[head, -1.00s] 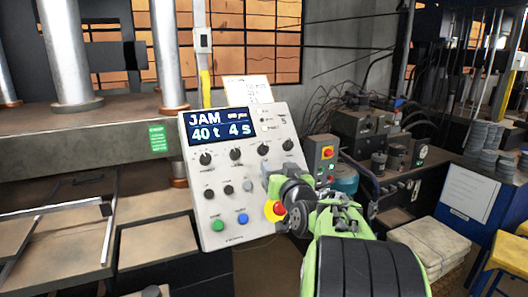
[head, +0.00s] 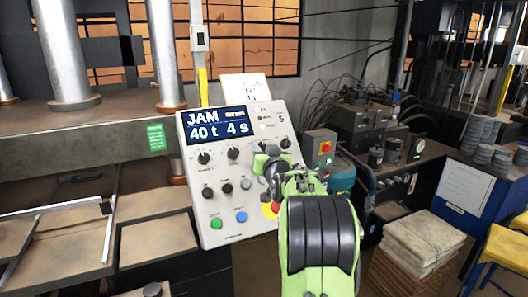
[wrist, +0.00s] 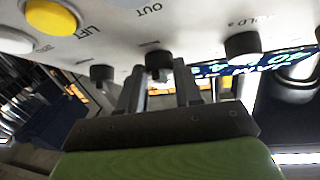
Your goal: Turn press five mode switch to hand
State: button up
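The press control panel (head: 215,210) is a pale sloped box with a figure 5 at its upper right and a lit display (head: 218,123) reading JAM, 40 t, 4 s. A row of black knobs runs below the display. My gripper (head: 268,160) is in front of this row and hides the third knob from the left. In the wrist view, my gripper (wrist: 161,92) is open, its two fingers either side of a black knob (wrist: 158,61). Contact cannot be told. Other knobs flank it (wrist: 103,73), (wrist: 242,45). The mode label is not readable.
Below the row are smaller black controls (head: 227,188), a green button (head: 216,222), a blue button (head: 241,216) and a red stop button (head: 271,210) close to my arm. A grey box with a red button (head: 325,147) stands to the right.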

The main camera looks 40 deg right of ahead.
jog(key=c, duration=0.5)
jog(key=shift+o, duration=0.2)
jog(key=shift+b, duration=0.3)
jog(key=shift+s+d+f+n+t+y+b, duration=0.15)
jog(key=shift+n+t+y+b, duration=0.35)
jog(key=shift+n+b, duration=0.65)
jog(key=shift+d+n+y+b, duration=0.2)
jog(key=shift+n+y+b, duration=0.6)
jog(key=shift+n, duration=0.45)
jog(key=n+y, duration=0.2)
jog(key=n, duration=0.1)
jog(key=n+y, duration=0.1)
jog(key=shift+d+r+t+y+p, duration=0.25)
jog(key=shift+t+y+p, duration=0.05)
jog(key=shift+t+p, duration=0.1)
jog(key=shift+d+n+g+y+p, duration=0.1)
jog(key=shift+n+g+y+p, duration=0.2)
jog(key=shift+n+y+p, duration=1.35)
jog(key=shift+n+h, duration=0.35)
jog(key=shift+n, duration=0.1)
